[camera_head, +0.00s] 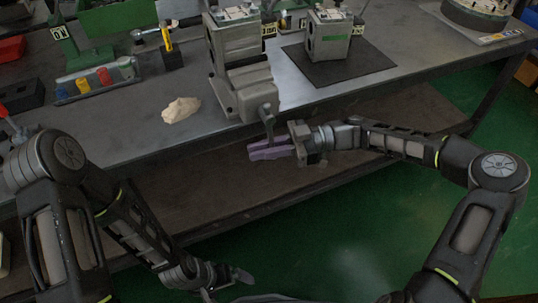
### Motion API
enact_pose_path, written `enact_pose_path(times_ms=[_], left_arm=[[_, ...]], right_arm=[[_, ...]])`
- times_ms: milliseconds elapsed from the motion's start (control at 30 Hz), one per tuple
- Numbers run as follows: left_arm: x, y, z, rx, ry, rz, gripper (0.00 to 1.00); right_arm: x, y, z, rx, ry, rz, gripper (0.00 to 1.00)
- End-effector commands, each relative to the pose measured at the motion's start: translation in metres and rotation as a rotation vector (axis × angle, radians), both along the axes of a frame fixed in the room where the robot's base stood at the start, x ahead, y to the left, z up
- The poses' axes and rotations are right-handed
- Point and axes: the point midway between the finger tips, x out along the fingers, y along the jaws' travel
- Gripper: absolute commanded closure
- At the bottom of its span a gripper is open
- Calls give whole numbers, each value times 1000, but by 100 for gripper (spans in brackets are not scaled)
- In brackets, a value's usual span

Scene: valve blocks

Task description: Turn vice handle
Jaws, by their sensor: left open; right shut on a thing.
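The grey vice (245,85) stands at the front edge of the workbench, with a grey metal block (236,40) at its top. Its handle (268,123) hangs down at the front, past the bench edge. My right gripper (271,150), with purple fingers, reaches in from the right and is shut on the handle's lower part, hiding its end. My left gripper (240,279) is low in front of the bench, well away from the vice. It is open and empty, partly cut off by the bottom edge of the picture.
A second metal block (329,42) stands on a dark mat (360,66) to the right. A crumpled beige cloth (181,109) lies left of the vice. A lower shelf (210,190) runs under the bench.

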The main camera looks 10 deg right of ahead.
Motion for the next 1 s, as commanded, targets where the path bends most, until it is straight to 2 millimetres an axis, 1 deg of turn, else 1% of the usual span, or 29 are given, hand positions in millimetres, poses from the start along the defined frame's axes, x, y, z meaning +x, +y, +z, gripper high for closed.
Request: enact_pose_path(times_ms=[33, 133, 600, 633, 700, 900, 1000], left_arm=[[0, 0, -6, 0, 0, 0, 0], [0, 0, -9, 0, 0, 0, 0], [0, 0, -10, 0, 0, 0, 0], [0, 0, -10, 0, 0, 0, 0], [0, 0, -10, 0, 0, 0, 0], [0, 0, -10, 0, 0, 0, 0], [0, 0, -10, 0, 0, 0, 0]], right_arm=[[-1, 2, -4, 16, 7, 1, 100], [-2, 5, -3, 42, 15, 1, 100], [-3, 8, 0, 59, 21, 3, 100], [-3, 8, 0, 59, 21, 3, 88], [-3, 8, 0, 59, 20, 3, 82], [-3, 7, 1, 60, 20, 2, 67], [-3, 7, 1, 60, 19, 2, 67]])
